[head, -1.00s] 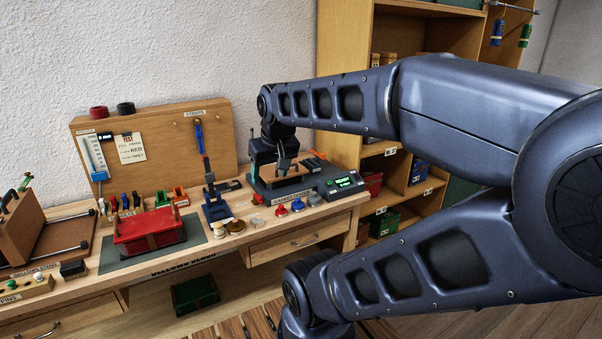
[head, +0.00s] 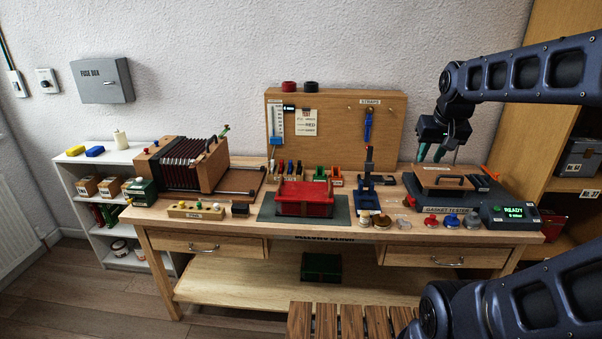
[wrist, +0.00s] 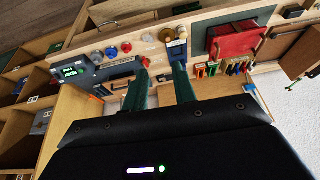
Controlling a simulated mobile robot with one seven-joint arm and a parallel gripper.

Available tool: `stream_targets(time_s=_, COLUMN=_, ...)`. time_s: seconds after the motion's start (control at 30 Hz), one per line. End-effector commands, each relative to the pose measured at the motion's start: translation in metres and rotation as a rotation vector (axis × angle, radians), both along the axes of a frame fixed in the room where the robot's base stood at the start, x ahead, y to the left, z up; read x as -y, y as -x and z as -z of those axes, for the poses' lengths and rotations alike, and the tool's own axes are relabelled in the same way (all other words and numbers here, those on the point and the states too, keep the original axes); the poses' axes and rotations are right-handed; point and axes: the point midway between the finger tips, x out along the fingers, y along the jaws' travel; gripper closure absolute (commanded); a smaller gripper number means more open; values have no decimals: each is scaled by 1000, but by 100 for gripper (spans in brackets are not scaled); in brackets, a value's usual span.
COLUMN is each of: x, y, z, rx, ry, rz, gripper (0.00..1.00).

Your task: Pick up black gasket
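No part in view is clearly marked as the black gasket. A black ring-shaped roll (head: 311,87) sits on top of the wooden backboard, beside a red roll (head: 289,87), in the head view. A small black block (head: 240,209) lies at the bench front. The gasket tester (head: 446,200) stands at the right of the bench with its lid down. My gripper (head: 431,155) hangs above and behind the tester, fingers pointing down. In the wrist view my gripper (wrist: 160,68) has its green fingers apart and nothing between them.
Red, blue and grey knobbed pieces (head: 451,221) stand in front of the tester. A shelf unit (head: 560,120) stands at the right.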

Motion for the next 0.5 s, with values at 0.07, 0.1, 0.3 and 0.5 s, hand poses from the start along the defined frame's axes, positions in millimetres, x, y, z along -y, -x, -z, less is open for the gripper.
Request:
stream_targets(time_s=0.07, x=-5, y=-24, z=-7, rx=-7, ry=-5, rz=0, gripper=73)
stream_targets(time_s=0.1, x=-8, y=-36, z=-11, rx=-8, ry=-8, rz=1, gripper=73)
stream_targets(time_s=0.3, x=-23, y=-96, z=-23, rx=-13, ry=-18, rz=5, gripper=73)
stream_targets(time_s=0.5, x=-43, y=-156, z=-27, rx=-19, ry=-25, rz=11, gripper=73)
